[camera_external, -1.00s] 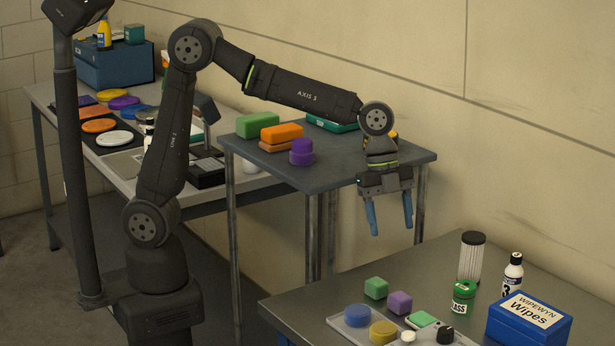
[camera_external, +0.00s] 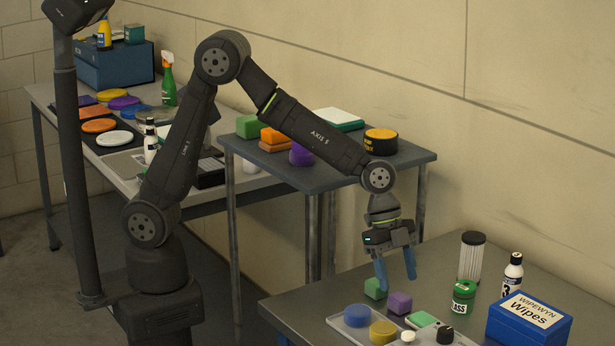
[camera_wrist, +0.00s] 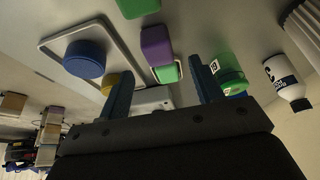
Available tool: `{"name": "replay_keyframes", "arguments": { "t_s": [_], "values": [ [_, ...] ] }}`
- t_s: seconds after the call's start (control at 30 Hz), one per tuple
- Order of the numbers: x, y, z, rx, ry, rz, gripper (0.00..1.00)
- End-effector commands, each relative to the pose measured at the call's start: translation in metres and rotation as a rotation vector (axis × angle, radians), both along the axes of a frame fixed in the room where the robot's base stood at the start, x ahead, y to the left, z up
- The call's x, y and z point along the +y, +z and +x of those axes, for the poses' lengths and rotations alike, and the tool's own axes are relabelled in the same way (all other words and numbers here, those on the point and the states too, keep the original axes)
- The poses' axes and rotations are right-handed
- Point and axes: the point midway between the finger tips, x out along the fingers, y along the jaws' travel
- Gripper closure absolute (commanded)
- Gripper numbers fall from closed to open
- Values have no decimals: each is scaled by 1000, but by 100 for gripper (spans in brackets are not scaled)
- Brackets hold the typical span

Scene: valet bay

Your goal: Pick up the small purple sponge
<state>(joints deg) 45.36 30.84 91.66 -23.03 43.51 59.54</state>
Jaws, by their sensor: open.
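The small purple sponge (camera_external: 399,303) is a block on the front grey table, just right of a green block (camera_external: 373,289). In the wrist view the purple sponge (camera_wrist: 156,46) lies between the green block (camera_wrist: 138,8) and a green-topped item (camera_wrist: 167,73). My gripper (camera_external: 398,284) has blue fingers, open and pointing down, with nothing between them. It is above the sponge and the green block, apart from the sponge; one finger overlaps the green block in the picture. The fingers also show in the wrist view (camera_wrist: 161,66), with the sponge beyond their tips.
A tray (camera_external: 350,334) holds a blue disc (camera_external: 357,316) and a yellow disc (camera_external: 383,332). A green tin (camera_external: 464,297), a ribbed cylinder (camera_external: 471,257), a bottle (camera_external: 512,275) and a blue wipes box (camera_external: 530,318) stand to the right. A raised table (camera_external: 330,176) stands behind.

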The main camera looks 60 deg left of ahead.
Motion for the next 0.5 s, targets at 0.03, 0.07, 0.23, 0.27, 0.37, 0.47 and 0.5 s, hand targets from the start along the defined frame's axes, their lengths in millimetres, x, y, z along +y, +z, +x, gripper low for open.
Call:
{"name": "replay_keyframes", "arguments": {
  "t_s": [0.03,0.07,0.23,0.27,0.37,0.47,0.5],
  "values": [
    [-1,-2,0,0,0,0,40],
    [-1,-3,0,-1,0,-1,40],
    [-5,-16,-1,2,-1,2,40],
    [-6,-20,-1,2,0,2,40],
    [-10,-36,-2,2,0,3,40],
    [-16,-47,-2,2,-1,2,40],
    [-17,-50,-1,1,0,1,40]
  ]
}}
